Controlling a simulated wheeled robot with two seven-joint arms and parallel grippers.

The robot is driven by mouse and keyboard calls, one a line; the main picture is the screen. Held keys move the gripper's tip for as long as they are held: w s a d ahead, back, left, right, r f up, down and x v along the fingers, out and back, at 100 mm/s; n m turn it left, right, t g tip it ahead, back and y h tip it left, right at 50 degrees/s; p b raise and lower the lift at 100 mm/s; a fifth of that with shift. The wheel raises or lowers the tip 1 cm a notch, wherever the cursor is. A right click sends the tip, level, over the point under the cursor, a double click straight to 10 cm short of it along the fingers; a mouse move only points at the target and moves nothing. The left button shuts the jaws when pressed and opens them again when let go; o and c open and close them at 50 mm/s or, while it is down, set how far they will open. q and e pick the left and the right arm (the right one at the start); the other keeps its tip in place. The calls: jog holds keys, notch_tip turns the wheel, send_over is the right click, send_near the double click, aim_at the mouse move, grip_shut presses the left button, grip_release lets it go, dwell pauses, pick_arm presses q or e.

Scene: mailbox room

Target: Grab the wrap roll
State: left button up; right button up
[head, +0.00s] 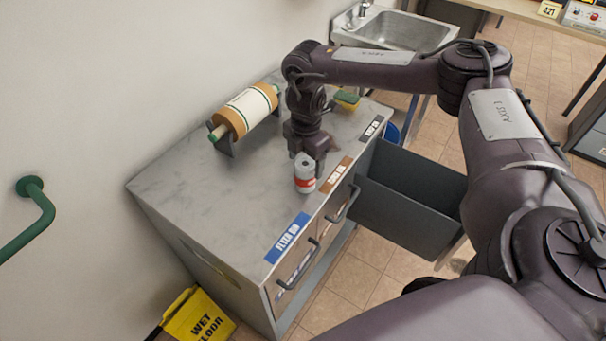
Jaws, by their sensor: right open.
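The wrap roll (247,108) is a brown roll with a white band and green ends. It rests on a dark stand at the back of the grey cabinet top, near the wall. My right gripper (308,156) points down over the cabinet top, to the right of the roll and apart from it. It is open, and its fingers are right by a small white and red can (305,180). Whether they touch the can is hard to tell. My left gripper is not in view.
The cabinet top (210,190) is clear at left. A sponge (347,99) lies behind my gripper. An open drawer (405,205) sticks out at the right. A sink (392,30) stands behind. A yellow wet-floor sign (198,318) and a green wall rail (38,205) are at left.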

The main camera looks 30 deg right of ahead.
jog(key=shift+s+f, duration=0.2)
jog(key=shift+f, duration=0.15)
jog(key=f+p, duration=0.2)
jog(key=f, duration=0.3)
jog(key=shift+w, duration=0.2)
jog(key=shift+s, duration=0.1)
jog(key=shift+c, duration=1)
jog(key=c, duration=0.9)
jog(key=shift+o, duration=0.2)
jog(key=shift+r, duration=0.15)
